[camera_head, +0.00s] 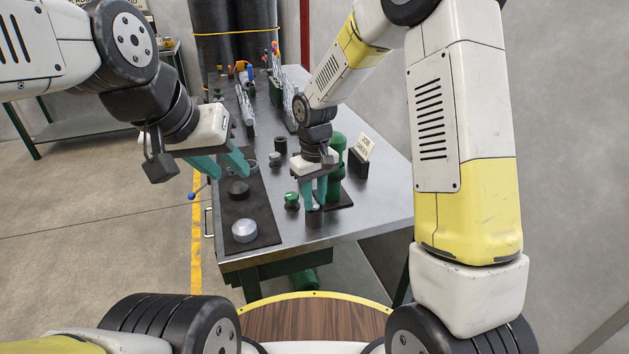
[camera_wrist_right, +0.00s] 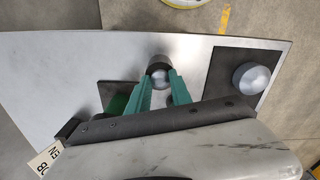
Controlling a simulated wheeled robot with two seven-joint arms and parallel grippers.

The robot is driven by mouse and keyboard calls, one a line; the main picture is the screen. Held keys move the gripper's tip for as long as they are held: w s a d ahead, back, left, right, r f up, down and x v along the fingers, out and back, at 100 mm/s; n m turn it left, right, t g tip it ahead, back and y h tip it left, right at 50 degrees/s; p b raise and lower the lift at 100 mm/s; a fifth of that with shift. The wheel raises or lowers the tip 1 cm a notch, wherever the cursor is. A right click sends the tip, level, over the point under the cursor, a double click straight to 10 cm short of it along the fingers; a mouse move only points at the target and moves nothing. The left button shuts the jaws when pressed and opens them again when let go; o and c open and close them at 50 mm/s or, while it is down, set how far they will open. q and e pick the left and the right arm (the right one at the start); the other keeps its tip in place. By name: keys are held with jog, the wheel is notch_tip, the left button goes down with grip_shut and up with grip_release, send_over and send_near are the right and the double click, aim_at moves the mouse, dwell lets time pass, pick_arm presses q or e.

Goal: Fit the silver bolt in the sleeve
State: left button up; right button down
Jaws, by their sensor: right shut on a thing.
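The silver bolt (camera_wrist_right: 158,78) shows as a rounded silver top between the teal fingertips of my right gripper (camera_wrist_right: 160,88) in the right wrist view. The dark round sleeve (camera_wrist_right: 158,61) is directly at it, and in the head view the sleeve (camera_head: 314,219) stands on the table below the right fingers. My right gripper (camera_head: 314,203) is shut on the bolt, right above the sleeve. How deep the bolt sits in the sleeve is hidden. My left gripper (camera_head: 230,173) is open and empty above the dark mat, to the left of the sleeve.
The dark mat (camera_head: 262,238) carries a silver disc (camera_head: 244,230) and a black disc (camera_head: 238,188). A green-topped knob (camera_head: 291,200) stands left of the right fingers. A green cylinder (camera_head: 337,147) and a sign (camera_head: 363,148) stand close behind. The table (camera_head: 385,205) is bare toward its right edge.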

jog(key=c, duration=1.1)
grip_release()
jog(key=shift+r, duration=0.1)
notch_tip(320, 180, up, 7)
jog(key=shift+r, duration=0.3)
